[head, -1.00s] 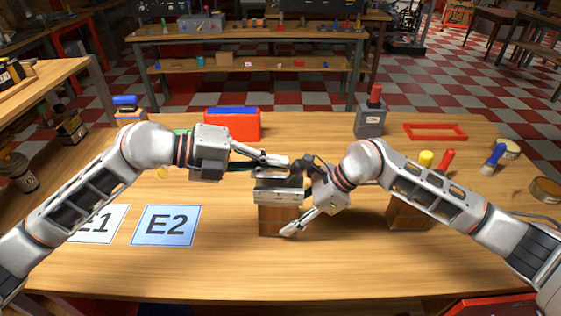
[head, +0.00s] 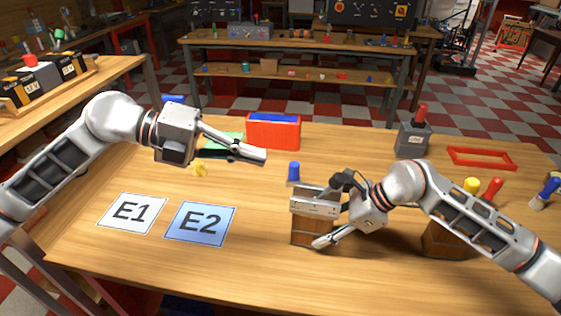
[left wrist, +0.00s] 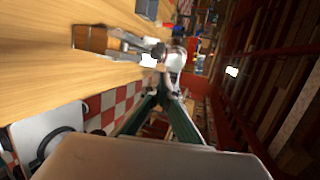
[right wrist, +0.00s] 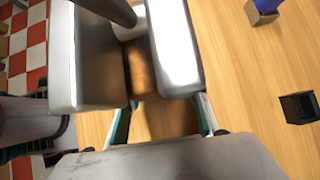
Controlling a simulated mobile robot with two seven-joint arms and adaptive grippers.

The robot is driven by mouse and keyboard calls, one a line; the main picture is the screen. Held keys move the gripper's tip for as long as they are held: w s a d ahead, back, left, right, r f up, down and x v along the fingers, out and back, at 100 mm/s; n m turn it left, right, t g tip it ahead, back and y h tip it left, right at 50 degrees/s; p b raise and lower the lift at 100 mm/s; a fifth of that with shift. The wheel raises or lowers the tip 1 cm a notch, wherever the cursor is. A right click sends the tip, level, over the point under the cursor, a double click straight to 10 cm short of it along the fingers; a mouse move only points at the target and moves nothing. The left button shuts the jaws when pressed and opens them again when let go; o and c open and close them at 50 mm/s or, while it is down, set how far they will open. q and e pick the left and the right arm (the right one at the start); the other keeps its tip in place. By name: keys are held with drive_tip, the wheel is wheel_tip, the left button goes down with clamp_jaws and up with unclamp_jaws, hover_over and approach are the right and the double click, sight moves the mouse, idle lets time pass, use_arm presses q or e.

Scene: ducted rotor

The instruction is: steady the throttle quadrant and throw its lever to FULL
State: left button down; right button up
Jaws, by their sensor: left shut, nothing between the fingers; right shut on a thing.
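The lever's position and any FULL mark cannot be made out. My left gripper (head: 258,156) is shut and empty, above the table, left of and behind the quadrant.
A blue-topped piece (head: 293,172) stands just behind the quadrant. Cards E1 (head: 132,213) and E2 (head: 200,223) lie left. A red bin (head: 273,134) stands behind. The front middle is clear.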

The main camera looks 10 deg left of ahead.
use_arm(q)
approach(332, 179)
drive_tip(key=shift+y, duration=0.4)
drive_tip(key=x, duration=0.6)
drive_tip(key=shift+w+d+r, duration=0.1)
drive_tip(key=shift+d, duration=0.35)
